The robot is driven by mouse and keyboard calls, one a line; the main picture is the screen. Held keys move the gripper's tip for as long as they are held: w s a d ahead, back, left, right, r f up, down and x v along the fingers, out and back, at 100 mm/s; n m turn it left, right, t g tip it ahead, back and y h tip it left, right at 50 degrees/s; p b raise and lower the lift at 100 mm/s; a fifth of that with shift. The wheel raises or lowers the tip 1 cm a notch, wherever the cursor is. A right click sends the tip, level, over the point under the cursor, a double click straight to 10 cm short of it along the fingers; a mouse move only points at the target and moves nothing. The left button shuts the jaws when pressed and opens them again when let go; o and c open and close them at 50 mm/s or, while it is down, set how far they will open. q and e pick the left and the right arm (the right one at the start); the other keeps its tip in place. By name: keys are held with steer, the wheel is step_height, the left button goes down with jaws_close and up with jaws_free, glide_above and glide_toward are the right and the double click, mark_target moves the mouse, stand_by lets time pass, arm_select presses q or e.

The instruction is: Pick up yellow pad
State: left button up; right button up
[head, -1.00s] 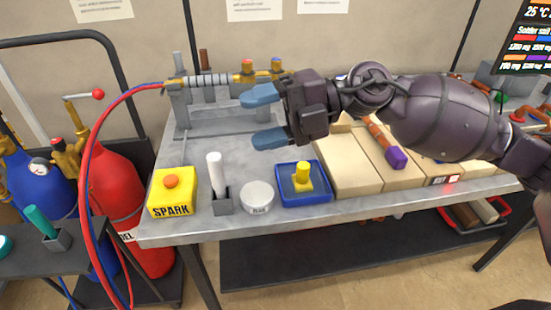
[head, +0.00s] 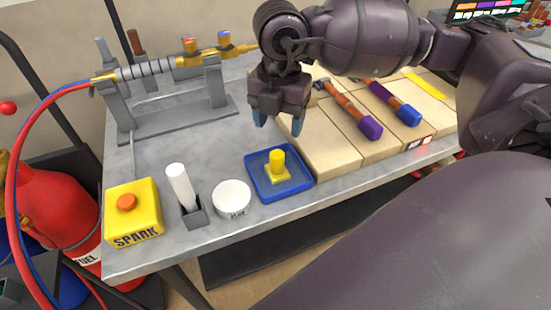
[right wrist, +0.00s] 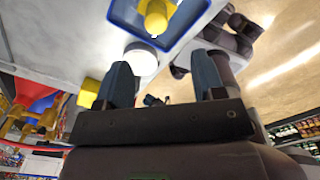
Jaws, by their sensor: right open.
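The yellow pad (head: 277,170) has an upright knob on a flat base. It sits in a shallow blue tray (head: 296,187) near the front edge of the workbench. My right gripper (head: 279,121) points down with its blue fingers apart and empty. It is above and behind the tray, apart from the pad. In the right wrist view the open fingers (right wrist: 165,78) show with nothing between them, and the pad (right wrist: 156,16) in its tray (right wrist: 184,28) is at the top edge. My left gripper is not visible.
Left of the tray are a white round tin (head: 231,197), a white stick in a grey holder (head: 194,217) and a yellow SPARK box (head: 133,218). Wooden blocks (head: 325,150) with torch-like tools lie to the right. A metal stand (head: 160,122) with a brass torch is behind.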

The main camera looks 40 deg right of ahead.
mark_target(277, 154)
step_height(277, 154, down, 4)
steer(key=shift+r, duration=0.1)
steer(key=shift+w+f+b, duration=0.15)
steer(key=shift+f+b, duration=0.2)
steer(key=shift+f, duration=1.25)
steer(key=shift+w+f+b, duration=0.15)
steer(key=shift+f+b, duration=0.15)
steer(key=shift+f, duration=1.25)
steer(key=c, duration=1)
